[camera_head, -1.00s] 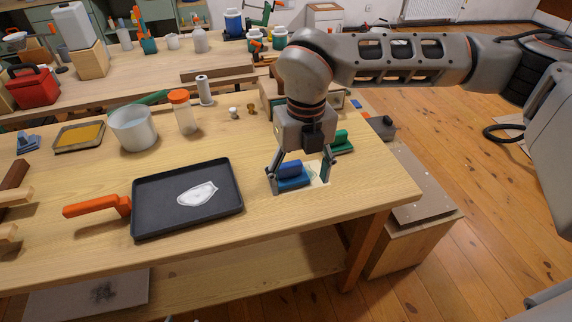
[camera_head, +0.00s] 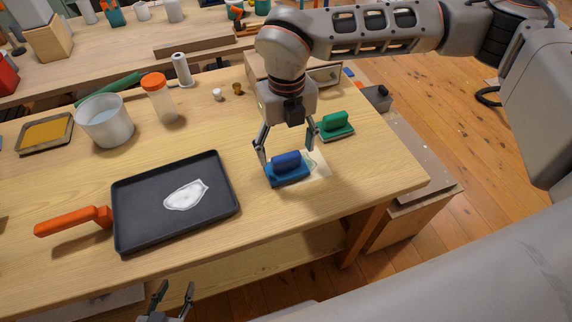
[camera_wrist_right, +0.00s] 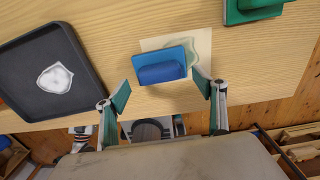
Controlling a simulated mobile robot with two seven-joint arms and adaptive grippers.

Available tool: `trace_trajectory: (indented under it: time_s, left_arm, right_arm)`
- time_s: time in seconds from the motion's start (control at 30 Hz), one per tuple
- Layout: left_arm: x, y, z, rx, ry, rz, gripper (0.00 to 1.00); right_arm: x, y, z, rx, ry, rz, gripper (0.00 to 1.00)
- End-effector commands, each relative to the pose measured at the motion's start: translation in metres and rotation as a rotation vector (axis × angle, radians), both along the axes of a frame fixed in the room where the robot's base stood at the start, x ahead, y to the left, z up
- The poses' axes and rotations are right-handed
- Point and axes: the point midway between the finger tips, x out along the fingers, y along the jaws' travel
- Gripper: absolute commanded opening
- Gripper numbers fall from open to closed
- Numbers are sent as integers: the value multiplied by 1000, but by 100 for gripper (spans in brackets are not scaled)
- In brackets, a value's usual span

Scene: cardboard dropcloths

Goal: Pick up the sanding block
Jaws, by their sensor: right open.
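A blue sanding block (camera_head: 288,166) with a rounded handle rests on a pale sheet (camera_head: 319,167) near the table's front right. It also shows in the right wrist view (camera_wrist_right: 162,67), just beyond my fingertips. My right gripper (camera_head: 286,155) is open above the block, its fingers spread on either side, not closed on it. A green sanding block (camera_head: 336,126) of similar shape stands behind and to the right. My left gripper (camera_head: 174,287) is at the bottom edge of the head view, below the table's front edge; its fingers are apart and empty.
A black tray (camera_head: 135,215) with a white patch lies to the left, an orange handle (camera_head: 75,220) beside it. A pot (camera_head: 105,122), an orange-lidded jar (camera_head: 159,100) and a wooden box (camera_head: 262,72) stand behind. The table's right edge is close to the blocks.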

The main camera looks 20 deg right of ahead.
Motion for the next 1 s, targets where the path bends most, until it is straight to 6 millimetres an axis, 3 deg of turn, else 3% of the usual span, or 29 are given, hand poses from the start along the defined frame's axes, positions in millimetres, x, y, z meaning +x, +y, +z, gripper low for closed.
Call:
trace_trajectory:
  time_s: [0.2,0.47,0.63,1.0]
  left_arm:
    - [4,0,2,0,-7,0,40]
    - [4,0,3,-1,-9,0,40]
    - [5,0,3,-1,-9,0,40]
    - [5,0,3,-1,-10,0,40]
  right_arm:
    - [0,0,-33,-1,4,1,69]
    - [0,0,-37,0,2,1,69]
    - [0,0,-37,0,2,1,28]
    - [0,0,-35,0,1,1,26]
